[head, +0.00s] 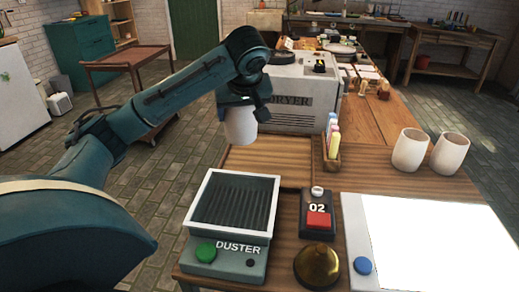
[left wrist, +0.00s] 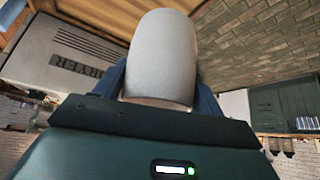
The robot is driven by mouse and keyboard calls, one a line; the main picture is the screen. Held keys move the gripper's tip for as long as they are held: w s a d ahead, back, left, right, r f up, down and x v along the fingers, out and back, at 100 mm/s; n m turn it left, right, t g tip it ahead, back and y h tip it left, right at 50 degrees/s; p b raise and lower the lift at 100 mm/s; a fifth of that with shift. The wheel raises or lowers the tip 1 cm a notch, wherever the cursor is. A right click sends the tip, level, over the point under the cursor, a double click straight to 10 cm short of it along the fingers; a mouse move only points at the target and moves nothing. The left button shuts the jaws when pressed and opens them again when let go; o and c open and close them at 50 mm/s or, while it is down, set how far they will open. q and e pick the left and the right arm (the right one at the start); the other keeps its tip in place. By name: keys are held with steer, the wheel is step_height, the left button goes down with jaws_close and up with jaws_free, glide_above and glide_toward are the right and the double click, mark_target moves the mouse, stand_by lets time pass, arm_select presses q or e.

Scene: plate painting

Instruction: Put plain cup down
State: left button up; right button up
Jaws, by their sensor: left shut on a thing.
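My left gripper (head: 243,97) is shut on a plain white cup (head: 241,126). It holds the cup in the air in front of the dryer, above the back left part of the wooden table, near a wooden tray (head: 262,168). In the left wrist view the cup (left wrist: 162,55) fills the upper middle, between dark fingers. Two more pale cups stand on the table at the right, one (head: 409,150) beside the other (head: 450,153). My right gripper is not in view.
The grey dryer (head: 305,98) stands behind the tray. The duster box (head: 235,202) is at the front left. A marker holder (head: 332,150), a red-button box (head: 318,215), a brown dome (head: 316,265) and a bright white panel (head: 425,240) take up the middle and right.

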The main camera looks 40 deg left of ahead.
mark_target(241, 143)
arm_select(q)
step_height(241, 143, down, 4)
steer(key=shift+s+f+b, duration=0.1)
steer(key=shift+b, duration=0.25)
step_height(241, 143, down, 4)
steer(key=shift+f+b, duration=0.25)
steer(key=shift+b, duration=0.25)
steer(key=shift+f, duration=0.2)
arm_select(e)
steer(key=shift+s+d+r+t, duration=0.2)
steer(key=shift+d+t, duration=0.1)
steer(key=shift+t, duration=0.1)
arm_select(q)
steer(key=shift+f, duration=0.1)
steer(key=o, duration=1.1)
steer(key=shift+o, duration=0.2)
